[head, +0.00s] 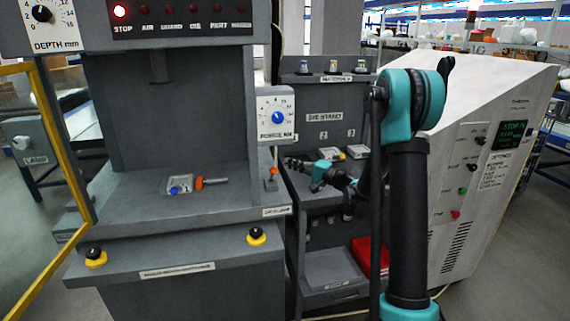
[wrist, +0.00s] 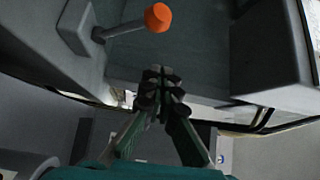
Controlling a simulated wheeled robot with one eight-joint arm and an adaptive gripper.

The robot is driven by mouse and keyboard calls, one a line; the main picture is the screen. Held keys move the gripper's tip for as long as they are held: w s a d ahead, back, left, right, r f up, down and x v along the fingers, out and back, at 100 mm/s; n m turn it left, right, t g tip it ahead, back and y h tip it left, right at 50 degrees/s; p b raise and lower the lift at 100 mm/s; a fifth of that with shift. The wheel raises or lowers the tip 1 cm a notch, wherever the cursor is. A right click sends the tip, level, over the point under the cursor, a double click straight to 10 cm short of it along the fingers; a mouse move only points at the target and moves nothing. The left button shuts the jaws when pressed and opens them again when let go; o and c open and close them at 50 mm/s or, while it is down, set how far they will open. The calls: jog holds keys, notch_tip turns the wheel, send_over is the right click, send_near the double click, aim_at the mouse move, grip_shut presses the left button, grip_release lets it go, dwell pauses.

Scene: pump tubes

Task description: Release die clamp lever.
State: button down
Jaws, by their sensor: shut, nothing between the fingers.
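The die clamp lever (head: 272,174) has an orange knob on a thin rod and stands on a small grey block at the right edge of the press bed, above a white label (head: 277,211). In the wrist view its orange knob (wrist: 158,17) is at the top centre, and its grey rod runs left to the block. My gripper (head: 288,162) is just right of the knob in the head view. In the wrist view my gripper (wrist: 160,76) has its fingers together, empty, below the knob with a visible gap between them.
The force dial box (head: 277,114) hangs above the lever. The die stand (head: 325,117) is behind my gripper, with a red bin (head: 368,255) low down. A yellow guard frame (head: 62,150) is left.

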jog(key=d+f, duration=0.1)
jog(key=d, duration=0.1)
jog(key=s+d+f, duration=0.1)
jog(key=d, duration=0.1)
jog(key=d+f, duration=0.2)
jog(key=shift+s, duration=0.25)
